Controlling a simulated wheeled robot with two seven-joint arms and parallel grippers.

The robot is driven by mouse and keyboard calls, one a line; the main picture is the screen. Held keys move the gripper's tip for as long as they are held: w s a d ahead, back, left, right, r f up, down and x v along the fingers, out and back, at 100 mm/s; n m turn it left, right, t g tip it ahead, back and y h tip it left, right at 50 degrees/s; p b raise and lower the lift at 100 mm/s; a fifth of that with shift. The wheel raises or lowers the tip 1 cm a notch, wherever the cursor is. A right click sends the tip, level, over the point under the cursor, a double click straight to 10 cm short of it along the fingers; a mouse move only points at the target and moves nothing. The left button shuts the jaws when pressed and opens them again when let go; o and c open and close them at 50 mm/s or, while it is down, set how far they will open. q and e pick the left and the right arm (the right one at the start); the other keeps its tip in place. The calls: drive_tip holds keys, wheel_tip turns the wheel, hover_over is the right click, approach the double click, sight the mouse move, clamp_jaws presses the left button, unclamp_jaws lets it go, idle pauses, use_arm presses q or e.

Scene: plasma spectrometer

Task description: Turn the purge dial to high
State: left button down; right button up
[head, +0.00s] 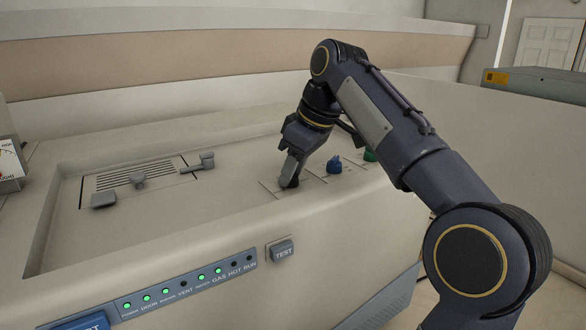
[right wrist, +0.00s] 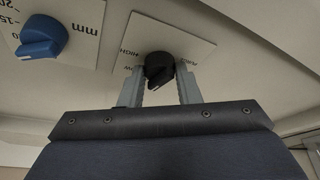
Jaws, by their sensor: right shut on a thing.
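The purge dial (right wrist: 158,66) is a black knob on a pale label plate in the right wrist view. Its plate (right wrist: 150,34) carries the words PURGE, HIGH and a partly hidden LOW. A small white mark shows on the knob's lower edge; I cannot tell surely which word it points to. My right gripper (right wrist: 161,88) is shut on the dial, one grey finger on each side. In the head view my right gripper (head: 289,178) reaches down onto the console, and the dark dial (head: 291,184) shows only partly beneath it. My left gripper is not in view.
A blue knob (head: 334,165) stands just right of the dial, with a green knob (head: 370,155) beyond, partly behind my arm. A TEST button (head: 282,250) and green lights are on the front face. Grey levers and a vent (head: 140,175) lie left in the recessed panel.

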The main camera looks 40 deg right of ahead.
drive_tip(key=shift+m, duration=0.3)
drive_tip(key=m+h, duration=0.1)
drive_tip(key=m, duration=0.2)
drive_tip(key=shift+a+t, duration=0.15)
drive_tip(key=shift+t, duration=0.15)
drive_tip(key=m+h, duration=0.1)
drive_tip(key=m, duration=0.2)
drive_tip(key=shift+a+m+h, duration=0.1)
drive_tip(key=shift+m+h, duration=0.2)
drive_tip(key=shift+h, duration=0.1)
drive_tip(key=m, duration=0.2)
drive_tip(key=m+h, duration=0.1)
drive_tip(key=m, duration=0.1)
drive_tip(key=shift+a+g+h, duration=0.1)
drive_tip(key=shift+g+h, duration=0.2)
drive_tip(key=shift+g, duration=0.1)
drive_tip(key=shift+w+m+g+h, duration=0.1)
drive_tip(key=shift+m+g+h, duration=0.35)
drive_tip(key=shift+m, duration=1.25)
drive_tip(key=o, duration=1)
drive_tip(key=shift+c, duration=0.2)
drive_tip(key=shift+a+r, duration=0.1)
